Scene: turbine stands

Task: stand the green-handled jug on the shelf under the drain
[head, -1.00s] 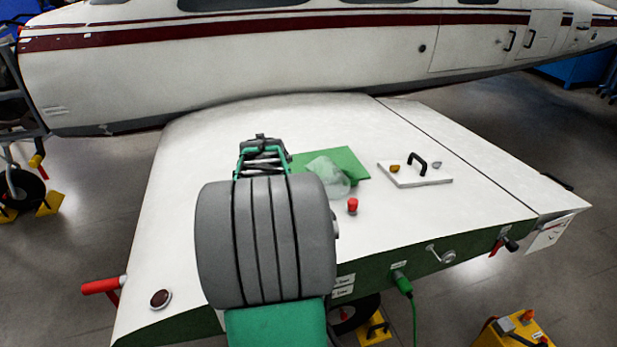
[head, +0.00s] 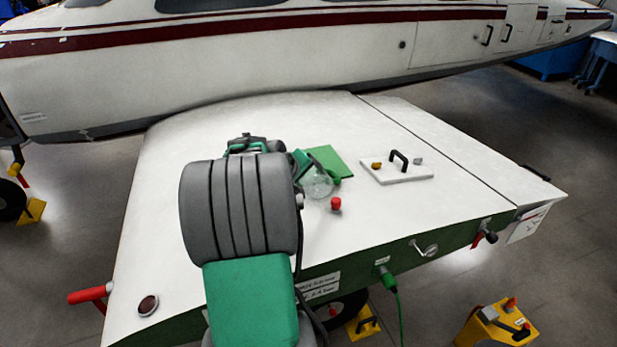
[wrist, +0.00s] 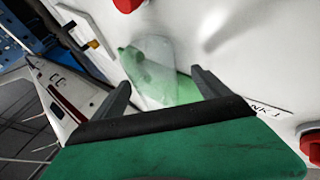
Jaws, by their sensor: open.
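The jug (head: 318,183) is clear, with a green handle (head: 336,181), and stands on the white wing by a green mat (head: 330,158). In the head view my arm covers part of the area left of it. In the wrist view the clear jug (wrist: 153,66) shows beyond my gripper (wrist: 162,90), between its two spread dark fingers. The gripper is open and holds nothing; whether a finger touches the jug I cannot tell. I cannot make out the shelf or the drain for certain.
A red knob (head: 336,204) stands just in front of the jug. A white plate with a black handle (head: 397,168) lies to the right. A green cable (head: 399,310) hangs from the wing's front edge.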

